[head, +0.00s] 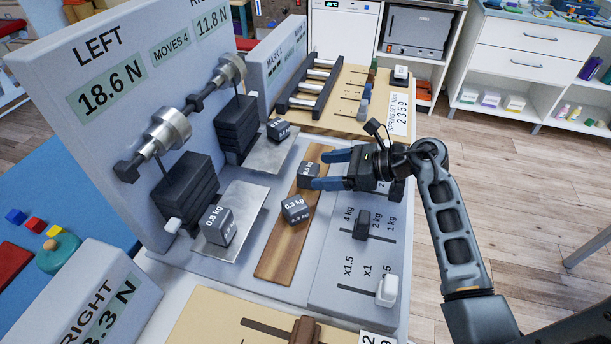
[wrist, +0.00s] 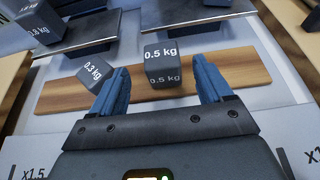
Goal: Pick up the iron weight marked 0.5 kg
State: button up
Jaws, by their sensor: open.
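The iron weight marked 0.5 kg (head: 307,173) is a dark grey block on a wooden strip (head: 270,258). In the wrist view the 0.5 kg weight (wrist: 163,66) stands in line with the gap between my fingertips, its marking readable on two faces. My gripper (head: 323,170) is open, with blue fingers just right of the weight in the head view. In the wrist view my gripper (wrist: 161,82) has its fingers spread wider than the block, with space on both sides. I cannot tell exactly how far the fingertips reach beside it.
A 0.3 kg weight (head: 295,209) lies on the strip close by, just outside my left finger in the wrist view (wrist: 95,72). A 0.8 kg weight (head: 219,226) and another small block (head: 278,130) sit on metal plates. A slider panel (head: 352,255) adjoins the strip.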

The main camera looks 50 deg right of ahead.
aim_at(306, 167)
jog(key=x, duration=0.2)
jog(key=r+p+x, duration=0.1)
jog(key=x, duration=0.1)
jog(key=shift+w+f, duration=0.1)
jog(key=shift+w, duration=0.25)
jog(key=shift+w+a+f, duration=0.15)
jog(key=shift+w+f, duration=0.1)
jog(key=shift+w, duration=0.2)
jog(key=shift+c, duration=0.4)
jog(key=c, duration=1.3)
jog(key=shift+c, duration=0.4)
jog(key=shift+r, duration=0.15)
